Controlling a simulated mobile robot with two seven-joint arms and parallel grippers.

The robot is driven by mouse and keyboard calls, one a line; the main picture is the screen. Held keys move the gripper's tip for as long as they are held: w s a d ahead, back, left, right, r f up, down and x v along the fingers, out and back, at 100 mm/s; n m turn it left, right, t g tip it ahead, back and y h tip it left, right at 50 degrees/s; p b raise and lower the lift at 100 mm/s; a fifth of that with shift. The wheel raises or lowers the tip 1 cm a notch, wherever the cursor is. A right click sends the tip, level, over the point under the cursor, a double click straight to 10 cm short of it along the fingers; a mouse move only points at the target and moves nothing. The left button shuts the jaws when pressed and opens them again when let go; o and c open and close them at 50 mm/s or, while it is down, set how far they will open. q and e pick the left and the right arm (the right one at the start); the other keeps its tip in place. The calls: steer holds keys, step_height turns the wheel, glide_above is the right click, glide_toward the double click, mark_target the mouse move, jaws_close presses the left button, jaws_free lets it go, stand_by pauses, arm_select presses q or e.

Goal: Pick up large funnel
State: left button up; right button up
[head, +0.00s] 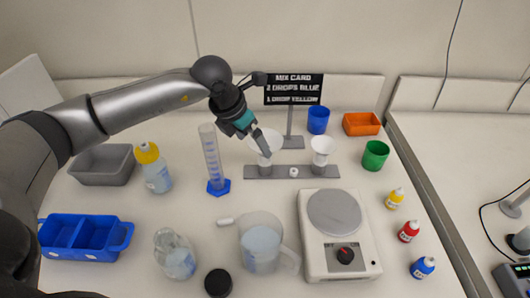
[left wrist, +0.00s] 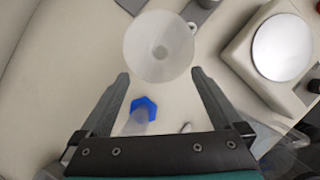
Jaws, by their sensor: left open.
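The large funnel (head: 275,141) is white and translucent. It stands mouth up at the left end of a grey holder strip (head: 310,171), and its near side is partly hidden by my left gripper (head: 261,148). In the left wrist view the wide round mouth of the large funnel (left wrist: 158,40) lies just ahead of the fingertips. My left gripper (left wrist: 160,74) is open there, with nothing between its fingers. I cannot tell whether a finger touches the rim. A smaller white funnel (head: 322,146) stands at the strip's right end. My right gripper is not in view.
A graduated cylinder (head: 211,155) on a blue base stands close left of the funnel. A sign (head: 294,90) on a post rises behind the strip. A scale (head: 338,235), a beaker (head: 262,245) and bottles stand in front. A blue cup (head: 318,120) is behind right.

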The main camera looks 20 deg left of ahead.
mark_target(262, 156)
arm_select(q)
steer(key=x, duration=0.9)
steer(key=shift+w+d+f, duration=0.1)
steer(key=c, duration=1.1)
